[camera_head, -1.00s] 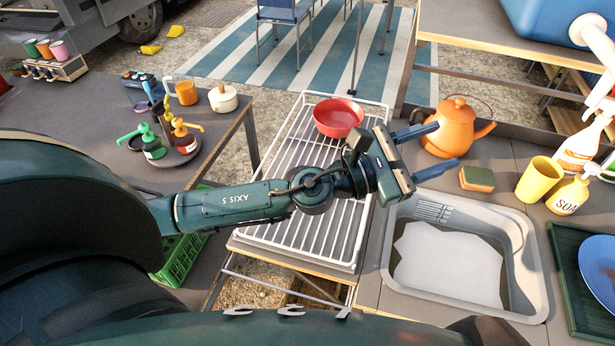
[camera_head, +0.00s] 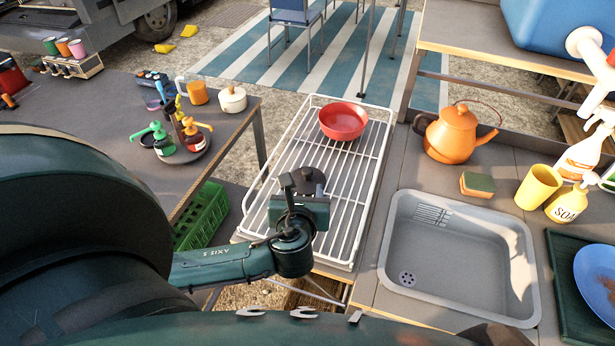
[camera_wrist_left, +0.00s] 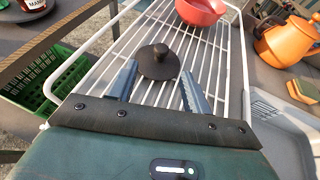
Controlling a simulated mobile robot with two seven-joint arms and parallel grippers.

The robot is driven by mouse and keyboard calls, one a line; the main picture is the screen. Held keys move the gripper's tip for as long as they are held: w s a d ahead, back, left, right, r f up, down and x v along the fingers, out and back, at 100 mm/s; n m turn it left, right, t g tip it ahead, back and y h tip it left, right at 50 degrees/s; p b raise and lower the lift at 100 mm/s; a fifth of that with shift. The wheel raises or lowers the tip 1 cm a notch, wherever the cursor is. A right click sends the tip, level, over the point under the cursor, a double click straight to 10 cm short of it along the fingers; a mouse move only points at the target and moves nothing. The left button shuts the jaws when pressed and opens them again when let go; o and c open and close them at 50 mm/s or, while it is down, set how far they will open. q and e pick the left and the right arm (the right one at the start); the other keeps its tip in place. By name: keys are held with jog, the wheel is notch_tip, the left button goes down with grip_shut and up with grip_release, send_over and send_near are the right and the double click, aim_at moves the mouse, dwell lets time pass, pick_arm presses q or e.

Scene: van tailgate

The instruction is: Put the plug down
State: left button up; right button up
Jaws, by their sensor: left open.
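The plug (camera_head: 309,180) is a dark disc with a knob on top. It lies on the white wire rack (camera_head: 352,213), and its knob points up. In the left wrist view the plug (camera_wrist_left: 158,62) sits just beyond and between the fingertips. My left gripper (camera_wrist_left: 160,84) is open, with its two fingers apart and nothing held. In the head view my left gripper (camera_head: 303,196) is over the front part of the rack, its fingers mostly hidden behind its own body. My right gripper is not in view.
A red bowl (camera_head: 343,120) stands at the back of the rack. Right of the rack is an empty sink (camera_head: 392,236) with a bare drain. An orange kettle (camera_head: 452,134), a sponge (camera_head: 478,184) and a yellow cup (camera_head: 538,187) stand behind it. A green crate (camera_head: 203,215) is low at left.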

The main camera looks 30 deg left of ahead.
aim_at(307, 174)
pick_arm(q)
jog(key=x, duration=0.7)
jog(key=shift+w+a+p, duration=0.1)
jog(key=shift+w+p, duration=0.2)
jog(key=shift+w, duration=0.1)
grip_shut()
